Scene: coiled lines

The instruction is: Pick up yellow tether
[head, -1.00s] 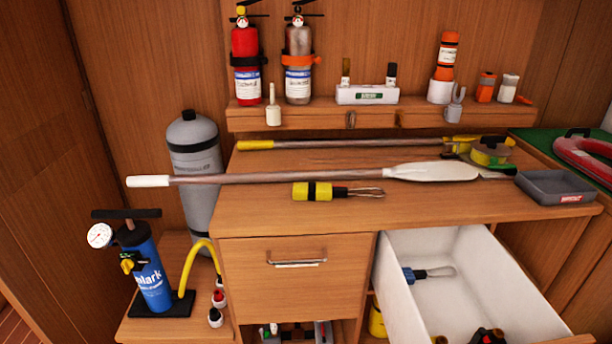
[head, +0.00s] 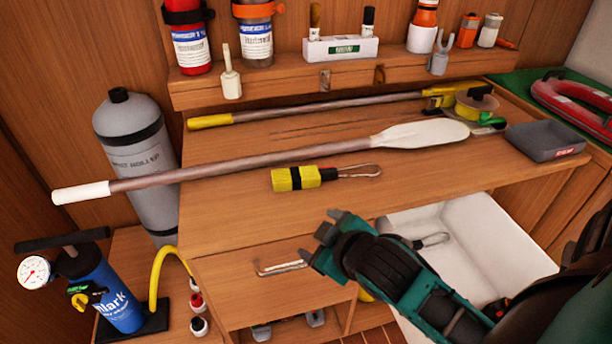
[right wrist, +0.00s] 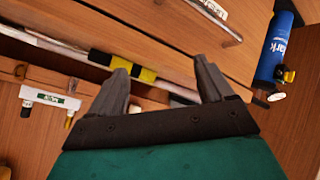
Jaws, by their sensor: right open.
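The yellow tether (head: 297,179) is a short yellow bundle with a black band and a metal loop at its right end. It lies on the wooden worktop, just in front of the paddle. It also shows in the right wrist view (right wrist: 146,75), beyond the fingers and partly hidden by the left one. My right gripper (head: 323,238) comes in from the lower right, open and empty, in front of the worktop edge and apart from the tether. Its two spread fingers show in the right wrist view (right wrist: 162,70). My left gripper is not in view.
A white-bladed paddle (head: 240,160) lies behind the tether, with a yellow-ended pole (head: 300,108) further back. A grey tray (head: 545,142) sits at the right. A blue pump (head: 118,300) stands lower left.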

